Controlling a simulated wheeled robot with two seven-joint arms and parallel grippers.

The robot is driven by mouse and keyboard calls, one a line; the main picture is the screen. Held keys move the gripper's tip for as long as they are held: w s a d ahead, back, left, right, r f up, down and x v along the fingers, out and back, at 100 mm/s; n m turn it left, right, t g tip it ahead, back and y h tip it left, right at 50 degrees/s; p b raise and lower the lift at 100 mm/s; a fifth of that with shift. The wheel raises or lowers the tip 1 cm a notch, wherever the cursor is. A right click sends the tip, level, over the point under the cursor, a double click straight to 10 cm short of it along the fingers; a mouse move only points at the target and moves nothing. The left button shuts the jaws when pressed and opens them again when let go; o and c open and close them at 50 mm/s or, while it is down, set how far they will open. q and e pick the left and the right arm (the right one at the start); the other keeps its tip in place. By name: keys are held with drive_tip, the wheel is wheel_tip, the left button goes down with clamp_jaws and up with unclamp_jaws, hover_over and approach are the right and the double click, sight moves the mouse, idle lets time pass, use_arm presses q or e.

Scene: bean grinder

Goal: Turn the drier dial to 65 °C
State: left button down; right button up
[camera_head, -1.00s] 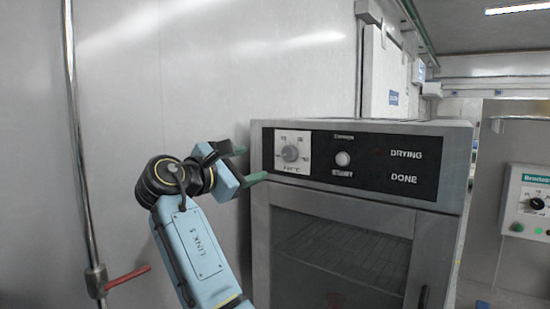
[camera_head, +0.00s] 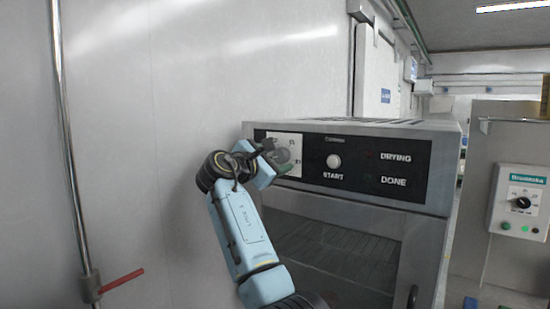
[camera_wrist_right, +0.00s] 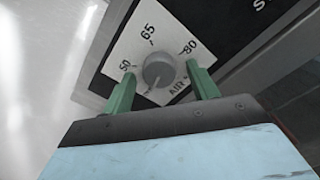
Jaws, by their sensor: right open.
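The drier (camera_head: 350,205) is a grey metal cabinet with a black control panel. Its dial (camera_wrist_right: 158,70) is a round grey knob on a white plate (camera_wrist_right: 135,48) marked 50, 65, 80 and AIR. A pale line on the knob runs toward its lower side, away from the 65 mark. My right gripper (camera_wrist_right: 160,72) is open, with one green finger on each side of the knob; I cannot tell whether they touch it. In the head view my right gripper (camera_head: 277,156) partly covers the dial. My left gripper is not in view.
Beside the dial are a round START button (camera_head: 333,161) and the DRYING and DONE labels. A wall pipe with a red lever (camera_head: 122,280) stands at left. Another control box with a black dial (camera_head: 523,202) is at far right.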

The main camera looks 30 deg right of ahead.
drive_tip(key=c, duration=1)
